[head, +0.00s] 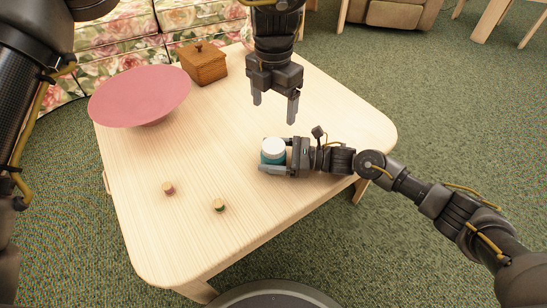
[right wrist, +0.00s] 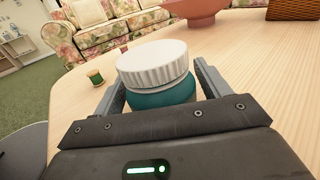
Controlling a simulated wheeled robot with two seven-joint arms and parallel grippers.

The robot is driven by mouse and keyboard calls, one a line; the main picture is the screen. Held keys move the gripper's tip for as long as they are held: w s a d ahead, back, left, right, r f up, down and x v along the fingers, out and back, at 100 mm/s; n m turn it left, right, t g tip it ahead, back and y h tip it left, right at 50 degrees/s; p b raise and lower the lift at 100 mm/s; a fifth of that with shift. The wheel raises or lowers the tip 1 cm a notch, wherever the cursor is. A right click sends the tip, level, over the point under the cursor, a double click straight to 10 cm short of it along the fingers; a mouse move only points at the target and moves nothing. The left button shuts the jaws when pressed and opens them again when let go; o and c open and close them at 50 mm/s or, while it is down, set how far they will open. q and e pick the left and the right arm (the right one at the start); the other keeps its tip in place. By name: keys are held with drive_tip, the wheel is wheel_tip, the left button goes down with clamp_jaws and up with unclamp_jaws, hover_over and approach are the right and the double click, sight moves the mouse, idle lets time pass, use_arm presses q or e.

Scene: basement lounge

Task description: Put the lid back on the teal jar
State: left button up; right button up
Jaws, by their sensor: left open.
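The teal jar (head: 270,158) stands upright near the right front edge of the table. Its white ridged lid (head: 273,146) sits on top of it. The lid (right wrist: 153,62) and the jar's teal body (right wrist: 165,97) also show in the right wrist view; no gap shows between them, but I cannot tell whether the lid is screwed tight. My right gripper (head: 273,157) reaches in from the right, with one finger on each side of the jar, shut on its body. My left gripper (head: 274,110) is open and empty, pointing down above the table behind the jar.
A pink bowl (head: 140,95) and a wooden box (head: 203,64) stand at the back left of the table (head: 160,230). Two small spools, one reddish (head: 168,188) and one green (head: 219,205), stand at the front left. A floral sofa (head: 120,45) is behind.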

drive_tip(key=shift+o, duration=1.1)
drive_tip(key=d, duration=0.3)
drive_tip(key=d+p, duration=0.1)
drive_tip(key=d, duration=0.2)
drive_tip(key=s+d, duration=0.1)
drive_tip(key=d, duration=0.2)
drive_tip(key=shift+d+p, duration=0.4)
drive_tip(key=shift+s+d, duration=0.1)
drive_tip(key=shift+d, duration=0.4)
drive_tip(key=shift+s, duration=0.1)
